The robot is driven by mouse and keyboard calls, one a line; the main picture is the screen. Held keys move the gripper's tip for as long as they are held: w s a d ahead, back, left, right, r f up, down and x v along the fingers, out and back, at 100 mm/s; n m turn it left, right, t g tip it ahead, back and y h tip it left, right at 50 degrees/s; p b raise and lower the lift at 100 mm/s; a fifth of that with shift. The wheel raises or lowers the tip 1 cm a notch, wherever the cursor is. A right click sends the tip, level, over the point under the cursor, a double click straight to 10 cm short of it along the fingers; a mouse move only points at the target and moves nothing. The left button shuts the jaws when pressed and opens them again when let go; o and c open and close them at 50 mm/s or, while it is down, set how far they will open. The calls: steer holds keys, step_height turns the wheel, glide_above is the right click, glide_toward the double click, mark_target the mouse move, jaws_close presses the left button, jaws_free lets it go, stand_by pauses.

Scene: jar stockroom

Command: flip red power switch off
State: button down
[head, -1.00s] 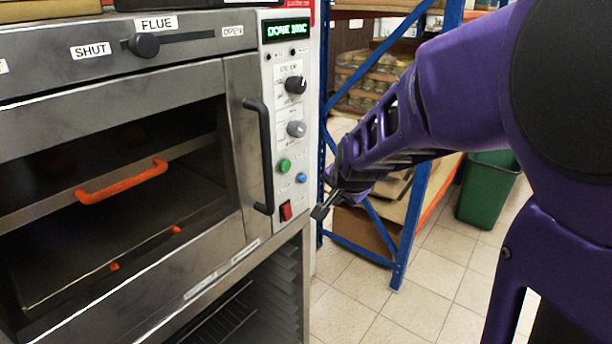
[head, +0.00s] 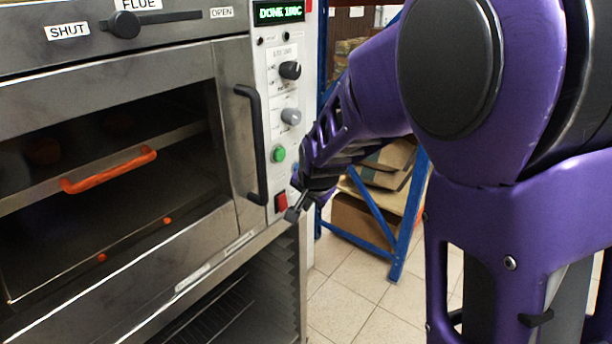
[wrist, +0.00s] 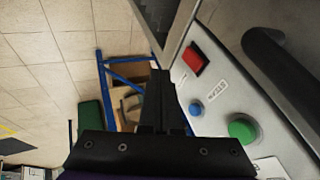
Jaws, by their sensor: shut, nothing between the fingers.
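The red power switch (head: 281,202) is at the bottom of the oven's white control panel (head: 275,70), below the green button. It also shows in the wrist view (wrist: 195,59), on the panel beyond my fingertips and to their right. My gripper (head: 292,214) is shut and empty, its tips just below and right of the switch in the head view. In the wrist view the closed fingers (wrist: 160,78) point towards the panel's lower edge. I cannot tell whether the tips touch the panel.
A green button (wrist: 242,129) and a blue button (wrist: 195,108) sit near the switch. The black oven door handle (head: 252,145) stands out left of the panel. A blue rack (head: 380,215) with cardboard boxes stands behind my arm. Tiled floor is open below.

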mark_target(282, 203)
steer(key=w+a+f, duration=0.3)
steer(key=w+f, duration=0.2)
steer(key=shift+a+b, duration=0.35)
steer(key=shift+b, duration=0.05)
steer(key=shift+w, duration=0.1)
steer(key=shift+w+a+f, duration=0.2)
steer(key=shift+a+f, duration=0.05)
steer(key=shift+r, duration=0.1)
